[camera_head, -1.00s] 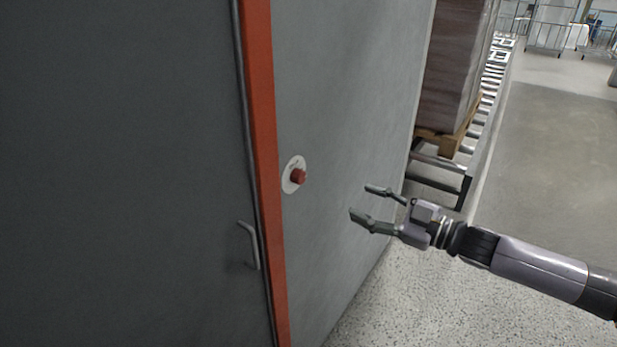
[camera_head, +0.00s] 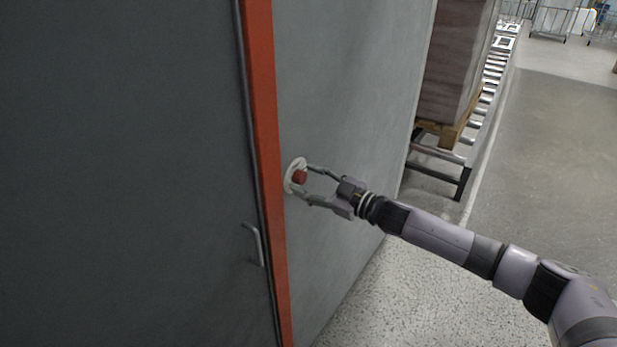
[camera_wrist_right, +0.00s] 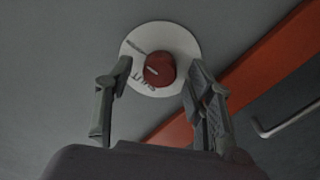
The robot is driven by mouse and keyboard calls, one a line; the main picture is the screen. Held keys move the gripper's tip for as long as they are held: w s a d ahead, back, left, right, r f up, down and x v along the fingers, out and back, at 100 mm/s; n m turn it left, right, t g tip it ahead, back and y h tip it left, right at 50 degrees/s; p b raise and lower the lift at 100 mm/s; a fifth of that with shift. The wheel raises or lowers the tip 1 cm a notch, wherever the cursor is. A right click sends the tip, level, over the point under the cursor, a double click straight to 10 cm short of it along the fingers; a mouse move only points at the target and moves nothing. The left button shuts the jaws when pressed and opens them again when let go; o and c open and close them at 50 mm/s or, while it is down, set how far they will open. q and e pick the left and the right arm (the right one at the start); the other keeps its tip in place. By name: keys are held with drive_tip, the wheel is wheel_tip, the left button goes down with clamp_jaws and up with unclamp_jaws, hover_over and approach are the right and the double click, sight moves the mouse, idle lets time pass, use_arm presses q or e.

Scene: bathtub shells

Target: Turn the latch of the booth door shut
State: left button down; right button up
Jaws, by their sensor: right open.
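The latch is a red knob (camera_head: 299,176) on a round white plate (camera_head: 290,183), on the grey wall just right of the orange door frame. My left gripper is not in view.
A metal door handle (camera_head: 256,243) sticks out left of the orange frame (camera_head: 264,130). A wrapped pallet load (camera_head: 452,60) stands on a roller conveyor at the back right.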

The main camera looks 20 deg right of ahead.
drive_tip(key=shift+w+a, duration=0.1)
drive_tip(key=c, duration=1.2)
